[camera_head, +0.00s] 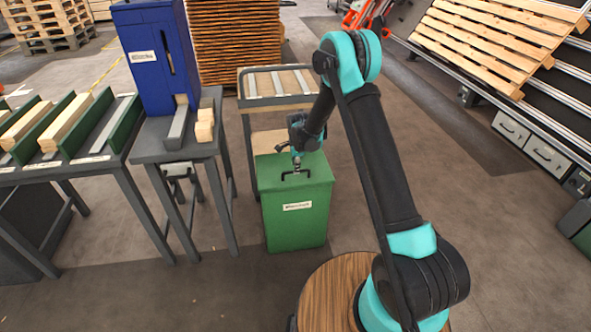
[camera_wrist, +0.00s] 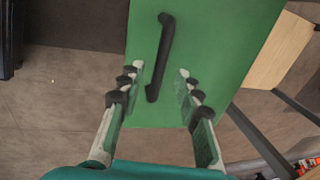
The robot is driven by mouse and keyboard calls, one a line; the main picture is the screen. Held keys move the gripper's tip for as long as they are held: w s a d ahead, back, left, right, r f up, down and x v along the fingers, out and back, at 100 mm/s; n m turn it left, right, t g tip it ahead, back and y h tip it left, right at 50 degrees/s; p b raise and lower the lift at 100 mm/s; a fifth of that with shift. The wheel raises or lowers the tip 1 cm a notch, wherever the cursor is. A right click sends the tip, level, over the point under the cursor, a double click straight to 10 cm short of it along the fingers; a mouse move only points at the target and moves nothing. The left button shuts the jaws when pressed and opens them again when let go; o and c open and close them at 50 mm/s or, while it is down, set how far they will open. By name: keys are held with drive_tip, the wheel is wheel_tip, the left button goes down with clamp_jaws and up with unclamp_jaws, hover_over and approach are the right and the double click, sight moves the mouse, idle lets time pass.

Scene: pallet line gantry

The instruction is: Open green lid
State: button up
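The green lid (camera_head: 318,172) lies flat on top of the green bin (camera_head: 297,219), which stands on the floor and bears a white label. The lid looks closed. A black bar handle (camera_wrist: 161,58) sits on the lid in the wrist view, running up and down the picture. My gripper (camera_wrist: 158,80) is open, its two fingers spread, with the lower end of the handle showing between the fingertips. In the head view my gripper (camera_head: 296,160) is right above the handle; I cannot tell whether it touches it. The arm partly covers the bin's far side.
A grey table (camera_head: 178,145) with a blue box (camera_head: 150,70) and wood blocks (camera_head: 205,122) stands left of the bin. A cart (camera_head: 275,102) with a wooden shelf is behind it. Stacked pallets (camera_head: 232,45) stand farther back. The floor (camera_head: 480,160) to the right is clear.

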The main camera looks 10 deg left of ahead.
drive_tip(key=shift+w+f, duration=0.15)
drive_tip(key=shift+f, duration=0.55)
drive_tip(key=shift+w+f, duration=0.15)
drive_tip(key=shift+f, duration=0.5)
clamp_jaws()
